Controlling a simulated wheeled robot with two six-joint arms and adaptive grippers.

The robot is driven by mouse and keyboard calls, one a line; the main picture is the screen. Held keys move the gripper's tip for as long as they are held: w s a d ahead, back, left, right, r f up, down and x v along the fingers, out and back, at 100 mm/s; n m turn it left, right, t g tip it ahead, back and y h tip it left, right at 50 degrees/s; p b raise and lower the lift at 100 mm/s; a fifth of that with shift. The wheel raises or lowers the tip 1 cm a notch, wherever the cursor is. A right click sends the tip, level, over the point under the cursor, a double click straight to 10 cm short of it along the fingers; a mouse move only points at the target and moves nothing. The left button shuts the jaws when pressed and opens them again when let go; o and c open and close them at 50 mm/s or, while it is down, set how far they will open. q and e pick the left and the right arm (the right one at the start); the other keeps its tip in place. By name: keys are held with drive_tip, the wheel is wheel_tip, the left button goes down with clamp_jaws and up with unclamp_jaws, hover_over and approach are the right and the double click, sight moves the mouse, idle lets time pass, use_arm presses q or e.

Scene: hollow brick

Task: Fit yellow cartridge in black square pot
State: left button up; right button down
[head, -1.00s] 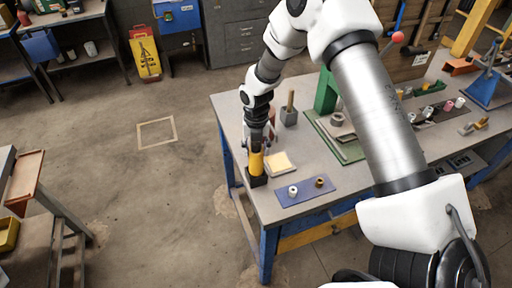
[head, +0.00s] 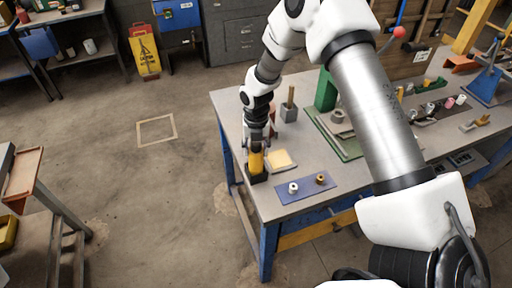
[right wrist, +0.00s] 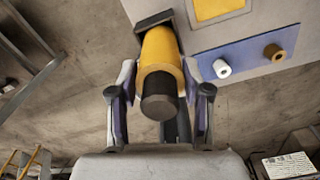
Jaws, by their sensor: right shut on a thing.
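The yellow cartridge (head: 256,162) stands roughly upright at the table's left front corner, with its lower end at the black square pot (head: 257,177). My right gripper (head: 257,146) is shut on its upper part. In the right wrist view the cartridge's yellow body (right wrist: 160,48) and dark end cap (right wrist: 160,97) lie between the two fingers (right wrist: 160,100). The pot's dark rim (right wrist: 153,20) shows around the far end of the cartridge, which appears to be inside the opening; the depth is hidden. My left gripper is not in view.
A blue plate (head: 306,189) with a white and a brown spool lies in front. A grey block with a wooden handle (head: 289,111) and a green mat (head: 345,146) stand farther back. The table edge is close to the pot.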

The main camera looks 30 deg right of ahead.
drive_tip(key=shift+f+b, duration=0.9)
drive_tip(key=shift+f, duration=0.55)
drive_tip(key=shift+c, duration=2.1)
unclamp_jaws()
drive_tip(key=shift+r, duration=0.1)
wheel_tip(320, 180, up, 12)
drive_tip(key=shift+f, duration=0.1)
